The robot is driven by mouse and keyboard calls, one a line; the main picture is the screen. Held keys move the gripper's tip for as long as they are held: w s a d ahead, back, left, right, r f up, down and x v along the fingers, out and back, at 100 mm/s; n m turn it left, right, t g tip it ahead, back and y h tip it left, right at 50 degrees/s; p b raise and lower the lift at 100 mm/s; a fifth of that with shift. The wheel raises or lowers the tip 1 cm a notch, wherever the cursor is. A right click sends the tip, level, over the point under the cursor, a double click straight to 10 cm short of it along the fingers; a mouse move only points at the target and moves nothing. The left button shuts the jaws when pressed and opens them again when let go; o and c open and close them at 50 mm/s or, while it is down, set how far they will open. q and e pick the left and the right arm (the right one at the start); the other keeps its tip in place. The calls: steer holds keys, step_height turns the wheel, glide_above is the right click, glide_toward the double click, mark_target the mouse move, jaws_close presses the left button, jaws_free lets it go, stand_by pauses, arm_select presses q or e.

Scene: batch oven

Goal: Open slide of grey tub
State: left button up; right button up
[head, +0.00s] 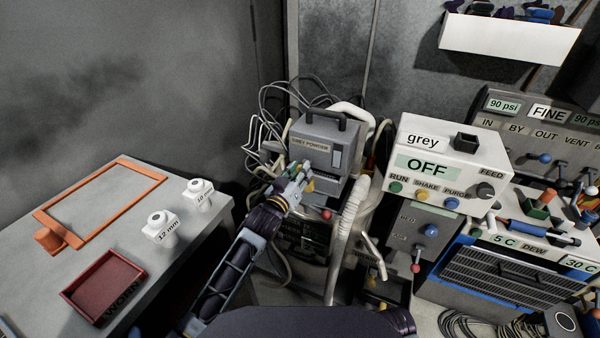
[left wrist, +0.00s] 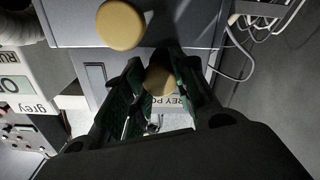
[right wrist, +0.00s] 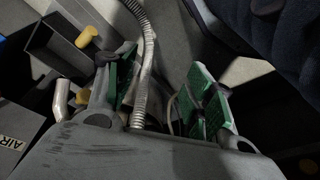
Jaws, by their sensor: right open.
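The grey tub (head: 322,135), a grey box labelled "GREY POWDER" with a dark top handle, stands in the middle of the head view. Its label (left wrist: 176,103) shows partly and upside down in the left wrist view. My left gripper (head: 300,172) is at the tub's lower front. In the left wrist view, a tan knob (left wrist: 159,80) sits between the green-padded fingers; whether both pads press on it is unclear. A second tan knob (left wrist: 120,25) lies just beyond them. My right gripper (right wrist: 160,90) is open and empty, away from the tub.
A ribbed hose (right wrist: 143,55) passes behind the right fingers. Cables (head: 262,120) crowd the tub's left side. A white control box (head: 440,160) reading "grey OFF" stands to the right.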

arm_select(q)
steer(key=shift+c, duration=1.2)
jaws_close()
arm_select(e)
steer(key=shift+w+r, duration=0.2)
steer(key=shift+w, duration=0.1)
arm_select(q)
steer(key=shift+s, duration=0.1)
steer(key=shift+p+v, duration=1.3)
steer(key=shift+v, duration=0.35)
arm_select(e)
steer(key=shift+g, duration=0.3)
steer(key=shift+s+d+f, duration=0.15)
steer(key=shift+s+f, duration=0.1)
steer(key=shift+f, duration=0.45)
steer(key=shift+s+d+f, duration=0.15)
steer(key=shift+s+f, duration=0.05)
steer(key=shift+f, duration=0.55)
steer(key=shift+s+d+f, duration=0.15)
steer(key=shift+s+f, duration=0.1)
steer(key=shift+f, duration=0.45)
arm_select(q)
steer(key=o, duration=1.1)
jaws_free()
